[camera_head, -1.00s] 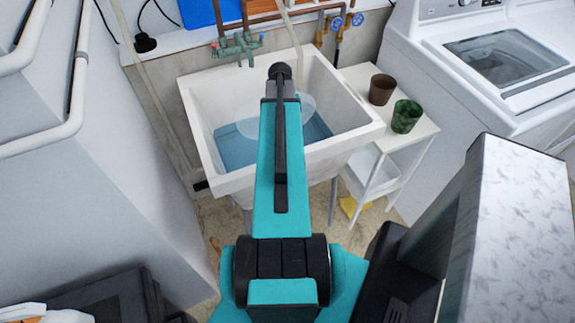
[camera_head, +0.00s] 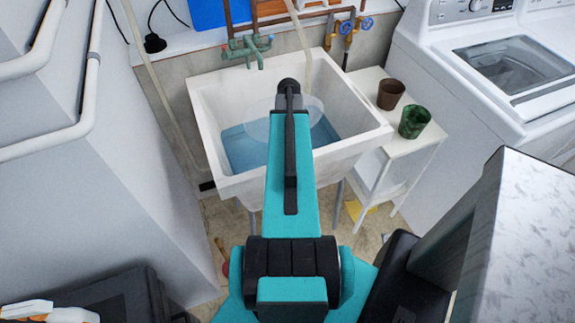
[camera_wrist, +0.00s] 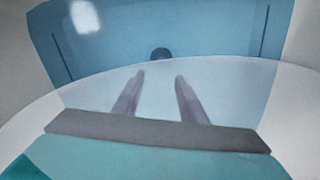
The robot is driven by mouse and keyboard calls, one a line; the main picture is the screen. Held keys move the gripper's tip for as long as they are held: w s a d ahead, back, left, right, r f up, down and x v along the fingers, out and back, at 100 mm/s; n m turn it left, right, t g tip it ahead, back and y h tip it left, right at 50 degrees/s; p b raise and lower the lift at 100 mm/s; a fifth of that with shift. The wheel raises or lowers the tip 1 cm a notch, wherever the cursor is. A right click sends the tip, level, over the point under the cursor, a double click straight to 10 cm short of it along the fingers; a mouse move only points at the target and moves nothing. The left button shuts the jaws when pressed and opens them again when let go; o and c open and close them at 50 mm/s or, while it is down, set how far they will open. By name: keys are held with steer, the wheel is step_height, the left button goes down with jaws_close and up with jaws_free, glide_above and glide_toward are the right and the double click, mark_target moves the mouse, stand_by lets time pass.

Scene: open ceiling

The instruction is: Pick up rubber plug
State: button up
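A small dark round thing, likely the rubber plug (camera_wrist: 160,53), lies in the blue water in the wrist view, just beyond my fingertips and nearly centred between them. My gripper (camera_wrist: 160,77) has its two fingers apart with nothing between them. A pale translucent round shape overlaps the fingers. In the head view my arm reaches over the white sink (camera_head: 345,143), which holds blue water (camera_head: 243,149). The plug is hidden there behind my arm, and my fingers cannot be made out.
A green faucet (camera_head: 247,47) stands at the sink's back. A small white side table (camera_head: 402,145) right of the sink holds a brown cup (camera_head: 390,94) and a green cup (camera_head: 413,121). A washing machine (camera_head: 500,75) stands at the right.

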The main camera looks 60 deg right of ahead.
steer(key=shift+f+p, duration=0.5)
steer(key=shift+f, duration=2.15)
steer(key=shift+a+f+p, duration=0.2)
steer(key=shift+f+p, duration=0.75)
steer(key=shift+f, duration=0.4)
steer(key=shift+f+p, duration=0.35)
steer(key=shift+f, duration=0.9)
jaws_close()
